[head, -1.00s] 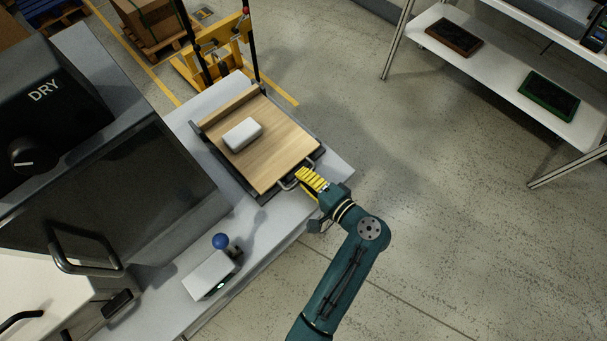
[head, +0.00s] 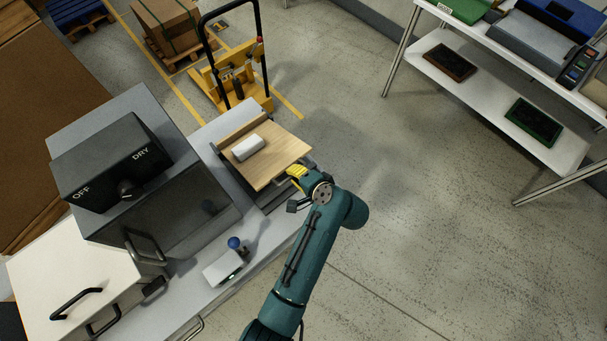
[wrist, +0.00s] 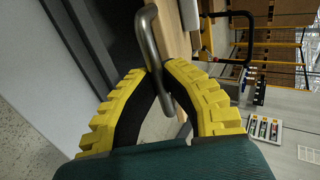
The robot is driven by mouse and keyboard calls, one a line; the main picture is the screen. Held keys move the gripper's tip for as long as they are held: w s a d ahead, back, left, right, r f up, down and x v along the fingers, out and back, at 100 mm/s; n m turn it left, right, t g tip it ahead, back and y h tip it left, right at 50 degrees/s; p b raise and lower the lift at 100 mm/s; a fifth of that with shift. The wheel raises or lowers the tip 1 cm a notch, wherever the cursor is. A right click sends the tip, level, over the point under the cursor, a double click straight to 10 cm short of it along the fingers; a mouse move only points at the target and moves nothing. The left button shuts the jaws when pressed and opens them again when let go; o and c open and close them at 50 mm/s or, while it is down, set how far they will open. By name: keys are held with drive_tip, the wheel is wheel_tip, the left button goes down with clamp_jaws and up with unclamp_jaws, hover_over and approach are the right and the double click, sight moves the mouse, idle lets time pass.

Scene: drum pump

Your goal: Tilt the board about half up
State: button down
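The wooden board (head: 275,163) is tilted, its near edge with the handle raised off the dark base (head: 272,197) and its far edge low. A white block (head: 248,147) lies on the board towards the far end. My gripper (head: 297,172) is at the near edge. In the wrist view, the yellow fingers of my gripper (wrist: 155,75) are closed around the metal bar handle (wrist: 149,38). The handle is mostly hidden by the gripper in the head view. The exact tilt angle is hard to read.
A grey box with an OFF/DRY knob (head: 125,189) stands left of the board. A lever with a blue ball (head: 234,243) stands nearer on the bench. A yellow pallet truck (head: 232,75) is behind. The floor to the right is clear up to the white shelves (head: 480,90).

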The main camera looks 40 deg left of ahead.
drive_tip(key=shift+w+a+r+p, duration=0.1)
drive_tip(key=shift+a+r+p, duration=0.25)
drive_tip(key=shift+r+p, duration=0.25)
drive_tip(key=shift+w+a+r+p, duration=0.1)
drive_tip(key=shift+a+r+p, duration=0.3)
drive_tip(key=shift+r, duration=0.45)
drive_tip(key=shift+w+a+r+p, duration=0.1)
drive_tip(key=shift+a+r+p, duration=0.2)
drive_tip(key=shift+r+p, duration=0.35)
drive_tip(key=c, duration=1.1)
unclamp_jaws()
drive_tip(key=shift+s, duration=0.1)
drive_tip(key=v, duration=1.2)
